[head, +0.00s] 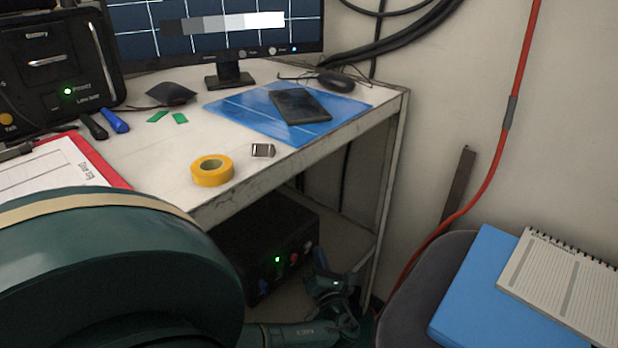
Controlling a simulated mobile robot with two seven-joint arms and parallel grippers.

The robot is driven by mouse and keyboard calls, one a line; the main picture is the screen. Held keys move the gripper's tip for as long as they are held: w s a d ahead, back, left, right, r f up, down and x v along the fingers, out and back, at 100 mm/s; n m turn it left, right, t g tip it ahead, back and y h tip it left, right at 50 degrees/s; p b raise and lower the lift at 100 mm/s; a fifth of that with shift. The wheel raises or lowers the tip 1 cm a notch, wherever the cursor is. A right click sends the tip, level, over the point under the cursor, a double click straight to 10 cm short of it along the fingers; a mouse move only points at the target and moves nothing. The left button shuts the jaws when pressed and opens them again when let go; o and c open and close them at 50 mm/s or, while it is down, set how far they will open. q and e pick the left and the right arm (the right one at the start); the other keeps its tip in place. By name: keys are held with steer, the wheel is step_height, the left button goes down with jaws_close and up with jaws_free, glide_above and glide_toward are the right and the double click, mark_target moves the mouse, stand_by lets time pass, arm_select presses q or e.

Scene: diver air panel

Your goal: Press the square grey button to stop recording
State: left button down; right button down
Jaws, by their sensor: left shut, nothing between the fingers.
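A black box (245,262) stands on the shelf under the table. Its front has a lit green light (278,259) and several small coloured controls. A small greyish spot (294,258) shows among them, too small to tell whether it is the square grey button. My left gripper (321,262) is low in the view, just right of the box's front, shut and empty. I cannot tell whether it touches anything. My left arm covers the lower left and part of the box. My right gripper is out of view.
The table (220,205) overhangs the box, and its legs (385,200) stand right of my gripper. A chair (415,290) with a blue folder (485,285) and notebook (565,285) is at the lower right. A red hose (490,185) runs down the wall.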

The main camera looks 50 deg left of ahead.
arm_select(q)
steer(key=shift+w+d, duration=0.15)
steer(key=shift+d, duration=1.15)
steer(key=shift+w+d, duration=0.15)
steer(key=shift+d, duration=1.1)
